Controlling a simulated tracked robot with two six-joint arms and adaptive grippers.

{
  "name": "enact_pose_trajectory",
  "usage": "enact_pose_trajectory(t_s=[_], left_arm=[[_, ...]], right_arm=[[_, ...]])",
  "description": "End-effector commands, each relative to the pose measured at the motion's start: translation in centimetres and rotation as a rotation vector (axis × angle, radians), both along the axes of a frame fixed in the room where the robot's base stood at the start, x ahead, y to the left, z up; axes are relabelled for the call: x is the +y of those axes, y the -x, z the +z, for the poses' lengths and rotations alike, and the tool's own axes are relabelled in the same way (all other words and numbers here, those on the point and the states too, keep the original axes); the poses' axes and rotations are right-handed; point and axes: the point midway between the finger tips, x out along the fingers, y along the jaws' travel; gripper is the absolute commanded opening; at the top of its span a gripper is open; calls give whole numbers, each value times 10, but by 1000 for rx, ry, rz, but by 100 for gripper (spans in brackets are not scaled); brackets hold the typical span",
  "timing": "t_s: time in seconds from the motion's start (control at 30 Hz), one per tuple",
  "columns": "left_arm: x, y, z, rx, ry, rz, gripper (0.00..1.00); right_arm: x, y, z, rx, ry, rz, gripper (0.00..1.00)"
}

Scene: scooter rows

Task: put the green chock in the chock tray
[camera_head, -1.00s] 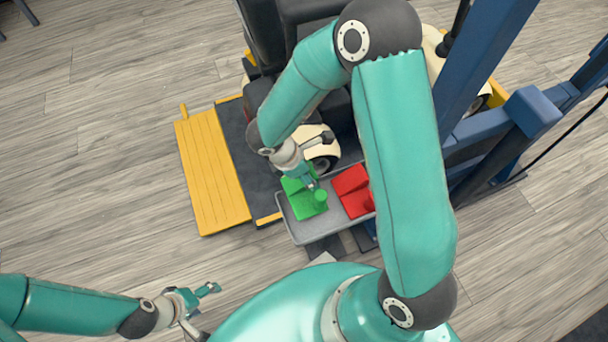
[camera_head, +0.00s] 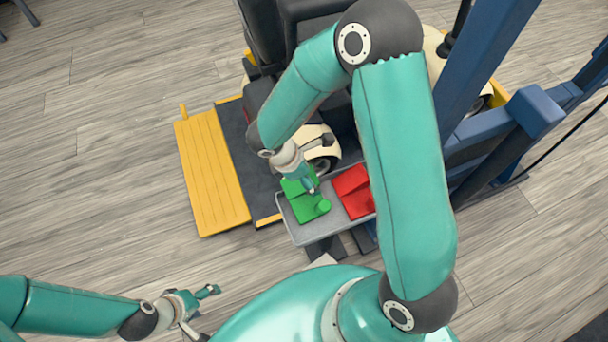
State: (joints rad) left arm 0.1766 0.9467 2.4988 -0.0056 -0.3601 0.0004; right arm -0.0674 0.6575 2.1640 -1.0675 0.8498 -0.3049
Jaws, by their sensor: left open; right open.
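The green chock (camera_head: 306,205) lies in the left part of the grey chock tray (camera_head: 300,238). A red chock (camera_head: 352,190) lies in the same tray to its right, partly hidden by my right arm. My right gripper (camera_head: 312,189) is open, over the green chock at its upper side; its fingers are small, and I cannot tell whether they touch it. My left gripper (camera_head: 203,300) is open and empty at the lower left, above the floor and well apart from the tray.
A scooter with a dark seat (camera_head: 262,45) and cream wheel covers stands behind the tray on a dark platform with a yellow ramp (camera_head: 212,175). Blue posts (camera_head: 480,70) rise at the right. The wooden floor at the left is clear.

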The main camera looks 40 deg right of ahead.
Motion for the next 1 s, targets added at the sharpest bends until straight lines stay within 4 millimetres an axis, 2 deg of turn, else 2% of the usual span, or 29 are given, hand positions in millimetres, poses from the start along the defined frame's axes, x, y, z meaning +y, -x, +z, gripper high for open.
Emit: enact_pose_trajectory(t_s=[0.17, 0.37, 0.7, 0.83, 1.0], left_arm=[[0, 0, 3, 0, 0, 0, 74], [0, 0, 18, 0, 0, 0, 74], [0, 0, 43, 0, 0, 0, 74], [0, 0, 49, 0, 0, 0, 74], [0, 0, 52, 0, 0, 0, 74]], right_arm=[[0, 0, 3, 0, 0, 0, 83], [2, -1, 21, -3, 1, 1, 83], [30, -8, 88, -4, -1, 2, 83], [38, -10, 107, -2, -1, 1, 83], [44, -11, 120, -1, 0, 0, 83]])
